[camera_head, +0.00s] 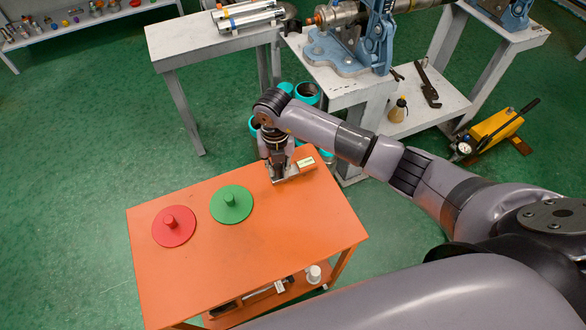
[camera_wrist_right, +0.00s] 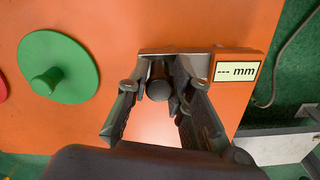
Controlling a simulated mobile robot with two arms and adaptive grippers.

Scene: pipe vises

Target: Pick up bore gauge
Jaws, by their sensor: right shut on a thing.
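The bore gauge (camera_head: 306,163) is at the far right corner of the orange table (camera_head: 262,236). It has a grey metal body and a display. In the right wrist view, the display of the bore gauge (camera_wrist_right: 237,70) reads "--- mm". My right gripper (camera_head: 278,170) comes down on it from above. In the right wrist view, the fingers of my right gripper (camera_wrist_right: 160,82) are on both sides of the gauge's dark round handle, shut on it. I cannot tell whether the gauge rests on the table or is slightly raised. My left gripper is not in view.
A green disc (camera_head: 231,204) and a red disc (camera_head: 173,226), each with a knob, lie left of the gauge. Teal-rimmed cylinders (camera_head: 307,93) stand behind the table. A grey bench with a blue pipe vise (camera_head: 376,40) is beyond. The table's front right is clear.

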